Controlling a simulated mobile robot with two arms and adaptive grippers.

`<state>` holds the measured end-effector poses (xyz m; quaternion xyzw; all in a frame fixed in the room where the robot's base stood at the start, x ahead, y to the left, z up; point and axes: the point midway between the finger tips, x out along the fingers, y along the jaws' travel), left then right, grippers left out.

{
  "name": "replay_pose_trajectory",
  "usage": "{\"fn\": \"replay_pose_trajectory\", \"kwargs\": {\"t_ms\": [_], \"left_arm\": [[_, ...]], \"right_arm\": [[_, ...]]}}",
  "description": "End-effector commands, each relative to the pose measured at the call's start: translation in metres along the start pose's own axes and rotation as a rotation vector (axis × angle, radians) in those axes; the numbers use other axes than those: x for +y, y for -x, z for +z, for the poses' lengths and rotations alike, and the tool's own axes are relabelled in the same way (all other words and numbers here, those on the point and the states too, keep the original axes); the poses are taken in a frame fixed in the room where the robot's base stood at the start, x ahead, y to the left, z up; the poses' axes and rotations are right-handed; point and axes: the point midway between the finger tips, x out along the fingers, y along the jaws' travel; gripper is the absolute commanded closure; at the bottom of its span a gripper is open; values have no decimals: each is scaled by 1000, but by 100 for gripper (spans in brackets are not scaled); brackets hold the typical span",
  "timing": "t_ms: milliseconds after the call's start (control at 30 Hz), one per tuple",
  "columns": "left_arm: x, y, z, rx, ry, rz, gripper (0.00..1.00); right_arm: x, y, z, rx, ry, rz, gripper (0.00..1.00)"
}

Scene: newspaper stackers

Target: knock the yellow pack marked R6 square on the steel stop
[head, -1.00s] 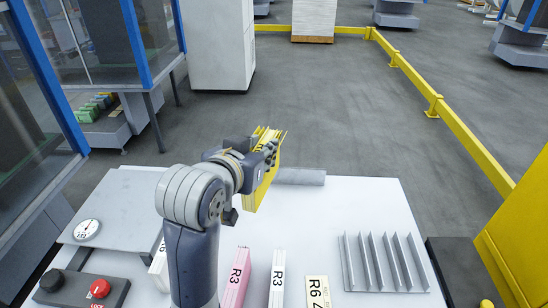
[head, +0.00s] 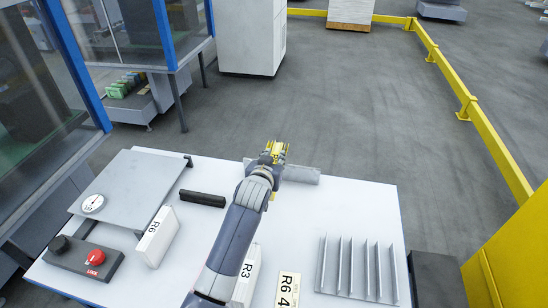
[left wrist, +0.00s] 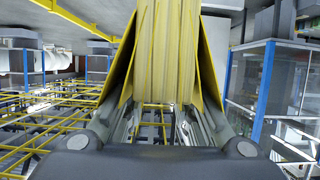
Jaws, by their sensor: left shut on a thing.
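My left gripper (head: 273,158) is shut on the yellow pack (head: 277,147) at the far edge of the white table. In the head view only a little yellow shows; my gripper and wrist hide the rest, and its marking cannot be read. In the left wrist view the pack (left wrist: 165,50) stands between the fingers, pale page edges between yellow covers. A grey bar (head: 302,174), apparently the steel stop, lies along the far edge. The pack overlaps its left end in the picture; I cannot tell whether they touch. My right gripper is not in view.
White packs marked R6 (head: 157,235) and R3 (head: 249,268) lie on the table (head: 340,205), with an R6 4 card (head: 289,290). A dark bar (head: 203,198), dial plate (head: 135,183), button box (head: 83,262) and finned rack (head: 358,268) surround my arm.

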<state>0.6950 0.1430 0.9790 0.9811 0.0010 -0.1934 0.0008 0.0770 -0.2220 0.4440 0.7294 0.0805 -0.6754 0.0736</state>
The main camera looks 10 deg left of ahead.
Motion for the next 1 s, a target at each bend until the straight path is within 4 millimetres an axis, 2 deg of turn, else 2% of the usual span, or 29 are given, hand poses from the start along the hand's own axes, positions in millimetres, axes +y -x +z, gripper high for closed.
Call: {"fn": "replay_pose_trajectory", "kwargs": {"t_ms": [167,367,700,833,1000], "left_arm": [[2,-5,8,5,-1,4,100],[2,-12,24,4,-1,4,100],[2,-29,66,5,-1,3,100],[2,-32,74,6,-1,4,100],[2,-33,76,6,-1,4,100]], "right_arm": [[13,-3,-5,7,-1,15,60],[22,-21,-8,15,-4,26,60],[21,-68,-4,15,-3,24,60],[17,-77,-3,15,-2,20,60],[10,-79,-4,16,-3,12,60]]}}
